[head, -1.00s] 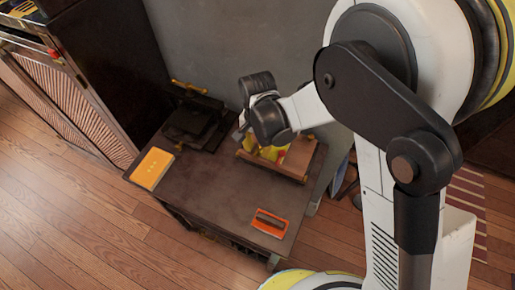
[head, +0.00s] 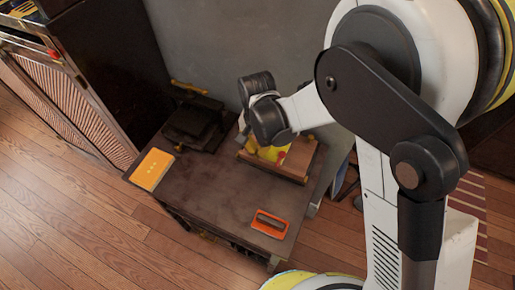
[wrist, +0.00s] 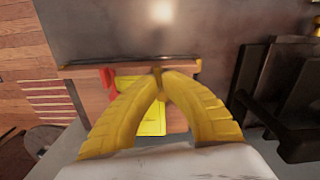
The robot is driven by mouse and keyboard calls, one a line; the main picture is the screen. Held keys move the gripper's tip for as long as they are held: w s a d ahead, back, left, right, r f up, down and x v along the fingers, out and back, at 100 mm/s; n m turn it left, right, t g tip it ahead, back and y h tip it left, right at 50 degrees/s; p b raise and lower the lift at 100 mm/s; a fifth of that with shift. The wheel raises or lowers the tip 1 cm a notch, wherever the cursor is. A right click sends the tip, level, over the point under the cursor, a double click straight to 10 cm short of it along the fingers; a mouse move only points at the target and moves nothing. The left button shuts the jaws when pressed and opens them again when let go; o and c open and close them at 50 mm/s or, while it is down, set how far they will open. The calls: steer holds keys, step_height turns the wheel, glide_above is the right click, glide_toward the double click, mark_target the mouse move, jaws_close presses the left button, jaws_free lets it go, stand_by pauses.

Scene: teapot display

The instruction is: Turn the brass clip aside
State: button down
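A wooden case (head: 298,160) stands at the back right of the dark table (head: 200,205). In the wrist view the wooden case (wrist: 97,98) lies behind my fingers, with a yellow panel (wrist: 150,122) and a red piece (wrist: 106,78) in it. My gripper (wrist: 158,73) has two yellow fingers whose tips come together at the case's dark far edge. In the head view my gripper (head: 268,153) is over the case, partly hidden by my wrist. I cannot make out the brass clip; the fingertips may cover it. Nothing is plainly held between the tips.
A yellow book (head: 152,169) lies at the left edge. A black device (head: 192,122) with a brass bar stands behind. The table's middle is clear.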

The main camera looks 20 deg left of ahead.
steer(key=n, duration=0.4)
steer(key=shift+s+a+b, duration=0.1)
steer(key=shift+a+b, duration=0.1)
steer(key=shift+b, duration=0.15)
steer(key=n, duration=0.4)
steer(key=shift+s+a, duration=0.1)
steer(key=shift+a, duration=0.05)
steer(key=n+b, duration=0.1)
steer(key=n, duration=0.3)
steer(key=shift+s+a, duration=0.1)
steer(key=shift+s, duration=0.05)
steer(key=shift+s+n, duration=0.15)
steer(key=shift+n, duration=1.95)
steer(key=c, duration=1.6)
jaws_free()
